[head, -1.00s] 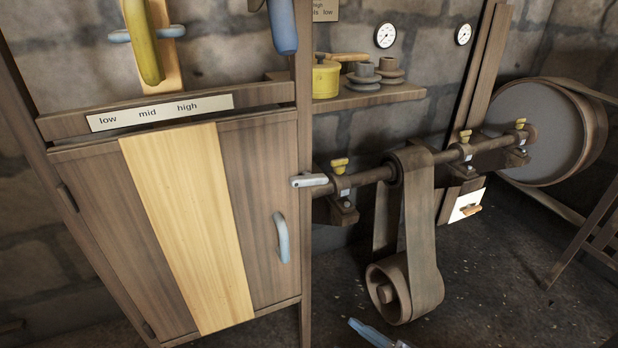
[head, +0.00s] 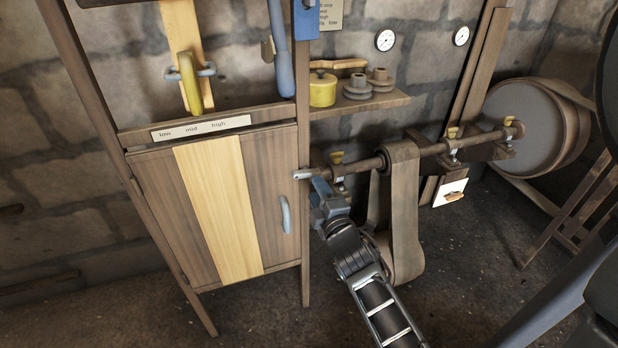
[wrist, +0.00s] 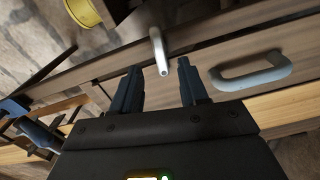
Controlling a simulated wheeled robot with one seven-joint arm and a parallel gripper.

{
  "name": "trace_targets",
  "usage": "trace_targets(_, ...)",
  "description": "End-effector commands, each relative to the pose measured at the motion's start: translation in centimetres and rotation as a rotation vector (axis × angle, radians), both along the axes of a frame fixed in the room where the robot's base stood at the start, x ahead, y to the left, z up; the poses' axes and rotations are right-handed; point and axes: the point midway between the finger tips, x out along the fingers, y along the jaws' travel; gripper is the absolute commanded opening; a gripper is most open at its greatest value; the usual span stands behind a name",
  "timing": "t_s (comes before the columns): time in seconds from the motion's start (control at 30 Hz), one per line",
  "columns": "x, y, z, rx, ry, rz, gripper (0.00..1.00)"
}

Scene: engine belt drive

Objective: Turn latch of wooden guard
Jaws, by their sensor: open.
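The wooden guard (head: 266,165) is a shut cabinet-like door with a pale stripe (head: 217,205) and a blue-grey handle (head: 286,214). Its latch (head: 304,174) is a small grey bar at the upper right edge of the door, lying roughly level in the head view. In the wrist view the latch (wrist: 158,50) shows just ahead of the fingertips, between their lines. My gripper (head: 317,184) is at the latch in the head view; it also shows in the wrist view (wrist: 159,70). Its fingers are apart with nothing clearly held. Whether a finger touches the latch cannot be told.
The shaft with yellow-topped bearings (head: 430,150) and a hanging belt (head: 404,215) are right of the guard. A shelf (head: 385,103) above holds a yellow pot (head: 322,89). The guard handle (wrist: 252,73) lies right of the fingers in the wrist view.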

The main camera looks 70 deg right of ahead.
Motion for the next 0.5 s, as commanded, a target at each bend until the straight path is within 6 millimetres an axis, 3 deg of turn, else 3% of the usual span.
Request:
trace_targets(0.2, 2.2, -2.6, 0.1, 0.000, -0.001, 0.000, 0.44)
trace_targets(0.5, 3.5, -4.1, 0.0, 0.002, -0.001, 0.000, 0.44)
